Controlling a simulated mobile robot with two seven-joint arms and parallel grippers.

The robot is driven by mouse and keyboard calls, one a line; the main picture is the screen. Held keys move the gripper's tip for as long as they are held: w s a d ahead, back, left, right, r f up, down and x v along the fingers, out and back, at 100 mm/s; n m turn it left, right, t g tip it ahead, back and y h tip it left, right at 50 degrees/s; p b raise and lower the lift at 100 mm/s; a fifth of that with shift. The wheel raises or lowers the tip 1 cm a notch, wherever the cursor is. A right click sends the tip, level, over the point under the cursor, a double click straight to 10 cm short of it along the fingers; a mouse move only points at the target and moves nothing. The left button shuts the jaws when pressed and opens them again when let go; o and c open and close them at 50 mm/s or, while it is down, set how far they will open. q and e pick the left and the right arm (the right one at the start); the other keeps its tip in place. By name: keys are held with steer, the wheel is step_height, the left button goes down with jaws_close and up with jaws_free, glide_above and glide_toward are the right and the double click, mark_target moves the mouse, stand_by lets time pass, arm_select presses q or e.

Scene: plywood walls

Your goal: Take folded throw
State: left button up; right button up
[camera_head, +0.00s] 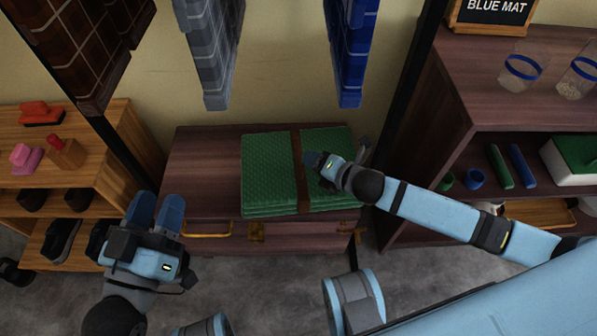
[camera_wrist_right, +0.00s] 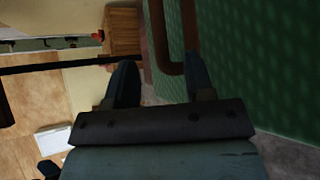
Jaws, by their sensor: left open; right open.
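The folded throw looks to be the green textured stack (camera_head: 268,172) with a brown strap (camera_head: 300,170) around it, lying on the dark wooden chest. My right gripper (camera_head: 334,160) is over its right part, beside the strap. In the right wrist view, the green surface (camera_wrist_right: 250,70) fills the right side. The strap (camera_wrist_right: 160,40) shows between the two spread fingers of my right gripper (camera_wrist_right: 160,78); I cannot tell whether they touch it. My left gripper (camera_head: 158,205) is open and empty, in front of the chest's left end.
The chest (camera_head: 200,165) has a brass handle and latch in front. A shoe shelf (camera_head: 75,180) stands left, a dark shelf (camera_head: 460,75) with glass jars right. Plaid cloths (camera_head: 215,60) hang above, with dark posts on both sides.

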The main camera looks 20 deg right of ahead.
mark_target(299, 151)
steer(key=shift+x, duration=0.9)
steer(key=b+x, duration=0.2)
steer(key=x, duration=0.1)
steer(key=b+x, duration=0.1)
steer(key=x, duration=0.1)
steer(key=shift+w+d, duration=0.25)
steer(key=shift+w, duration=0.15)
arm_select(q)
steer(key=f+g, duration=0.1)
steer(key=f, duration=0.1)
steer(key=f+g, duration=0.1)
steer(key=f, duration=0.2)
steer(key=shift+w+d+m, duration=0.1)
steer(key=shift+d+m, duration=0.1)
steer(key=shift+m, duration=0.1)
arm_select(e)
jaws_close()
steer(key=shift+r, duration=0.15)
